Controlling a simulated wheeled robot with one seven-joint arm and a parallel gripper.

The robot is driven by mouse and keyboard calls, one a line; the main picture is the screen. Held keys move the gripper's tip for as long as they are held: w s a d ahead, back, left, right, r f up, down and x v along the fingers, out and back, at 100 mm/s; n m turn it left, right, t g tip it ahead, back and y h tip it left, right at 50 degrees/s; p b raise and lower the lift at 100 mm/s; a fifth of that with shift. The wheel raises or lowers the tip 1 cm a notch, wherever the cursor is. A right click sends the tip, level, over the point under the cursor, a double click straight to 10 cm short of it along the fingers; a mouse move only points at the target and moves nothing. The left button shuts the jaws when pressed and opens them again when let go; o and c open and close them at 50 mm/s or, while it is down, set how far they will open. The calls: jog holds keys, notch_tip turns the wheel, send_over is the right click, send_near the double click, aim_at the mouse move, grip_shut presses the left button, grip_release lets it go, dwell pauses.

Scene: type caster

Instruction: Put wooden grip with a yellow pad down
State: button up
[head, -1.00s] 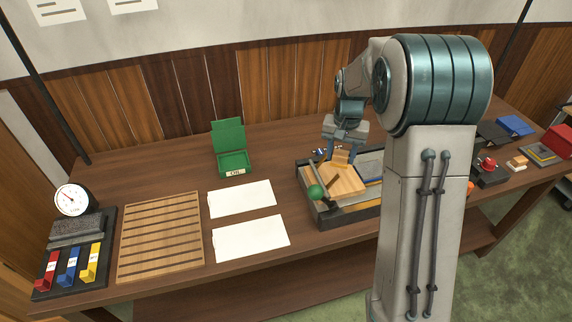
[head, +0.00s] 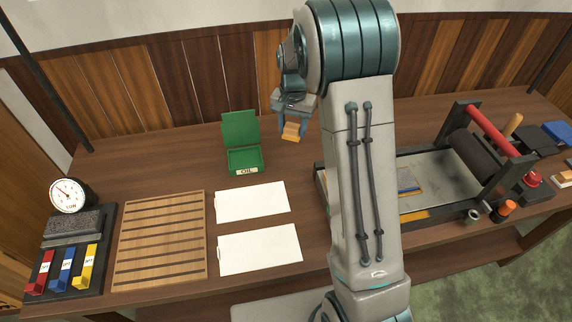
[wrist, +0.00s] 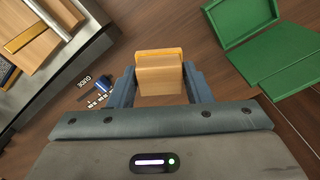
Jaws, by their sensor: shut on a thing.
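The wooden grip with a yellow pad (head: 291,131) is held in the jaws of my gripper (head: 289,122), in the air to the right of the open green oil box. In the wrist view the wooden grip (wrist: 160,76) fills the space between the two blue-grey fingers of my gripper (wrist: 160,88), with its yellow edge at the far side. The wooden table top (head: 180,152) lies below it, apart from the grip as far as I can tell.
The green oil box (head: 245,160) stands open, its lid up. Two white sheets (head: 258,248), a slatted wooden rack (head: 160,240) and a dial gauge (head: 69,195) lie to the left. A press with a roller (head: 470,155) stands right, partly behind my arm.

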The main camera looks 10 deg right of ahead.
jog(key=f+m, duration=0.2)
jog(key=f, duration=0.1)
jog(key=f+b, duration=0.1)
jog(key=shift+w+f+m, duration=0.3)
jog(key=shift+w+m, duration=0.1)
send_over(291, 166)
notch_tip(291, 166, down, 4)
jog(key=shift+w+f+p, duration=0.1)
jog(key=shift+f+p, duration=0.1)
jog(key=shift+p, duration=0.25)
jog(key=shift+f+p, duration=0.4)
jog(key=shift+f, duration=2)
jog(key=shift+f, duration=0.1)
jog(key=shift+f, duration=0.2)
jog(key=o, duration=1.1)
jog(key=shift+r, duration=0.1)
jog(key=shift+c, duration=0.2)
jog(key=shift+r, duration=0.15)
